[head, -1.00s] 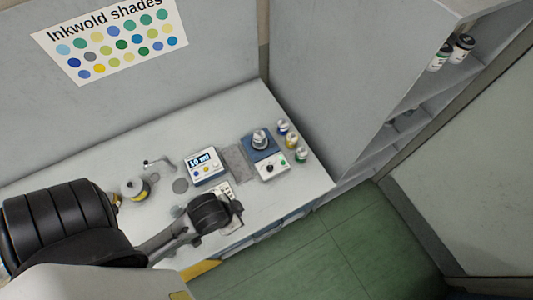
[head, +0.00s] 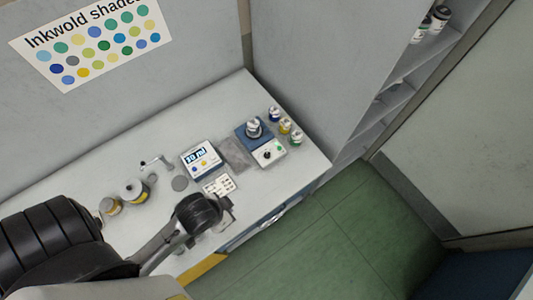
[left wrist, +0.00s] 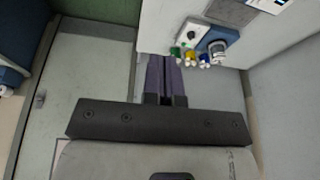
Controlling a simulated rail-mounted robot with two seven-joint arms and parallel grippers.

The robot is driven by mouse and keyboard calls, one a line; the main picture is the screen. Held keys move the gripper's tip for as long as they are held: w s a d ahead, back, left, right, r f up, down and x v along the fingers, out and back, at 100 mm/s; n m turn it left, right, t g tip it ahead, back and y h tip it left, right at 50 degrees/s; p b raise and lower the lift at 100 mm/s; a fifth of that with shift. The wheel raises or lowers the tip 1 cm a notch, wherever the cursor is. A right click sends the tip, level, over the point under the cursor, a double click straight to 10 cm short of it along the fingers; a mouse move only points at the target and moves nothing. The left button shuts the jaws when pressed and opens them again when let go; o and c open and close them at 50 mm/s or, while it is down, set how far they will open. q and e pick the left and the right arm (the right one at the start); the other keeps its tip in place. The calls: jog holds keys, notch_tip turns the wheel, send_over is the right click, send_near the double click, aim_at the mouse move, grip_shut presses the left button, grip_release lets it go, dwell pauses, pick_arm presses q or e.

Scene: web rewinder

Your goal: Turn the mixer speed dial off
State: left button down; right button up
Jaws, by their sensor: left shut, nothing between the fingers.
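The mixer (head: 249,131) is a blue unit with a round holder on top and a white front panel, at the right end of the bench. Its black speed dial (head: 267,155) is on the white panel beside a small green button. The left wrist view also shows the dial (left wrist: 191,34) and the mixer's blue body (left wrist: 219,38). My left gripper (left wrist: 162,61) is shut and empty, apart from the mixer. In the head view my dark left wrist is over the bench's front edge, left of and nearer than the mixer; the fingers are hard to make out there. My right gripper is out of view.
Small capped jars (head: 285,126) stand right of the mixer. A dispenser with a lit display (head: 201,158) and a white keypad (head: 218,186) sit to its left. Tins (head: 133,191) stand farther left. A grey shelf unit (head: 320,70) rises behind on the right; green floor (head: 320,230) is clear.

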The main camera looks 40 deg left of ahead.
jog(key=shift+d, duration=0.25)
